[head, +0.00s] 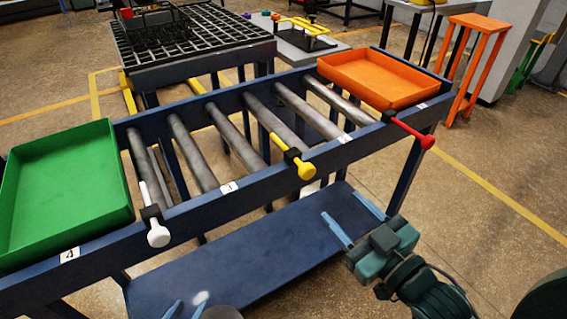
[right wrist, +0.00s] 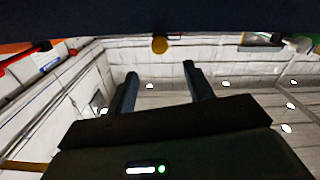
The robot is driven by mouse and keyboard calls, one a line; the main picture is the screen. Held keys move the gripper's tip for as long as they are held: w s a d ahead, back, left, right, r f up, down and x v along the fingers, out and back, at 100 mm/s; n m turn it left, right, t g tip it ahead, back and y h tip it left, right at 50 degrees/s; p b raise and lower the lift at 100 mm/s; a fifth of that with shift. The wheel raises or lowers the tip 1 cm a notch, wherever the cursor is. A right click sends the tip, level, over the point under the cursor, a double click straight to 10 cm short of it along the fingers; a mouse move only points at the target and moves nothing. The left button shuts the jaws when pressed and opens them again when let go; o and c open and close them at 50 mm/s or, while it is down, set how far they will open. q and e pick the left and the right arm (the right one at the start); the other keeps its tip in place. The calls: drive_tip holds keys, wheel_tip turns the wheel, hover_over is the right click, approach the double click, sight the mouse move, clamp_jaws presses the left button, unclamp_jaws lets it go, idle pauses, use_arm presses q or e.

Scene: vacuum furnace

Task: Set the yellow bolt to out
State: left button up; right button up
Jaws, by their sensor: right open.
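The yellow bolt (head: 305,171) is a rod with a round knob, in a black holder on the front rail of the blue roller table (head: 170,223). Its rod lies back over the rollers and its knob sticks out at the front. My right gripper (head: 340,208) is open and empty, in front of and below the knob, apart from it. In the right wrist view the yellow knob (right wrist: 159,45) shows beyond and between the spread fingertips (right wrist: 160,70), under a dark edge. My left gripper (head: 186,307) is at the bottom edge, mostly cut off, its fingertips apart.
A white bolt (head: 158,236) and a red bolt (head: 412,133) sit on the same rail. A green tray (head: 125,215) is at the left end and an orange tray (head: 375,100) at the right end. A blue lower shelf (head: 235,262) lies below the rollers.

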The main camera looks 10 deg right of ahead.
sight(310, 174)
drive_tip(key=x, duration=1.2)
drive_tip(key=shift+w+a+p, duration=0.1)
drive_tip(key=shift+w+p, duration=0.2)
drive_tip(key=shift+p, duration=0.05)
drive_tip(key=shift+c, duration=0.4)
clamp_jaws()
